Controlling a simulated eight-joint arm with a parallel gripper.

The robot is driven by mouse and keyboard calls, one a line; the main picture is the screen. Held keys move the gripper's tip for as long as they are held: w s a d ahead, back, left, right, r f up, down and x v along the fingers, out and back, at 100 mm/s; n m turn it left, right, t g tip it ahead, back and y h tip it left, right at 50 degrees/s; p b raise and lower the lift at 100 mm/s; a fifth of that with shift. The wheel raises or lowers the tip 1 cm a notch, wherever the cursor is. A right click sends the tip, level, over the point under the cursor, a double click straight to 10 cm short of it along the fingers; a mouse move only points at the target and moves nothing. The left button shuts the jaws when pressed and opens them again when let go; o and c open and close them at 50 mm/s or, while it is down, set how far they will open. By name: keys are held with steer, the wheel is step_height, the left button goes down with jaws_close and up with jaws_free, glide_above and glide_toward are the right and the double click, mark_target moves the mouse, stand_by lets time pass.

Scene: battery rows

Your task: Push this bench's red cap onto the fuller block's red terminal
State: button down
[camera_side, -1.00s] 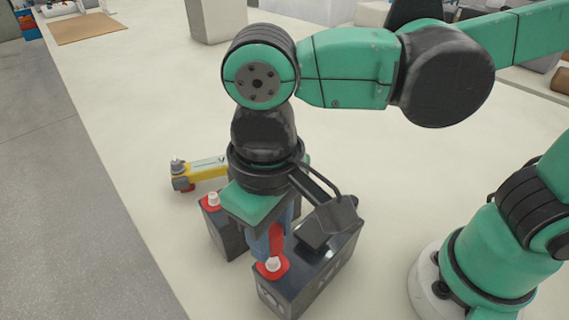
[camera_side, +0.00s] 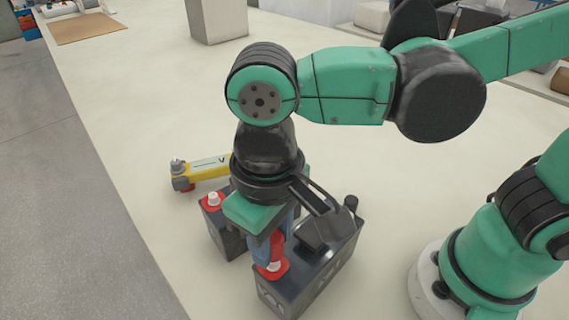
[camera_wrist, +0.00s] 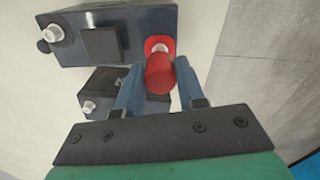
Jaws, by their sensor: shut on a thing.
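My gripper (camera_wrist: 160,82) has blue fingers either side of a red cap (camera_wrist: 160,75) and is shut on it. The cap also shows in the side view (camera_side: 277,243), partly hidden by a finger. It is close over the larger dark block's red terminal (camera_side: 272,270), whose pale post is partly covered. In the wrist view this terminal (camera_wrist: 161,45) shows just beyond the cap; I cannot tell whether they touch. The larger block (camera_side: 295,287) stands beside a second dark block (camera_side: 232,240), which has its own red terminal (camera_side: 212,202). I cannot read which block is fuller.
A yellow and grey tool (camera_side: 200,172) lies behind the second block. A grey box (camera_side: 215,20) and a brown board (camera_side: 85,28) are farther back. The pale bench (camera_side: 130,110) is largely clear at left, where its edge drops to grey floor.

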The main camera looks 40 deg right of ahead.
steer(key=shift+f, duration=0.25)
stand_by(0.4)
steer(key=shift+f, duration=0.3)
steer(key=shift+f, duration=0.9)
stand_by(1.1)
jaws_free()
stand_by(0.5)
steer(key=shift+r, duration=0.1)
steer(key=shift+r, duration=3.45)
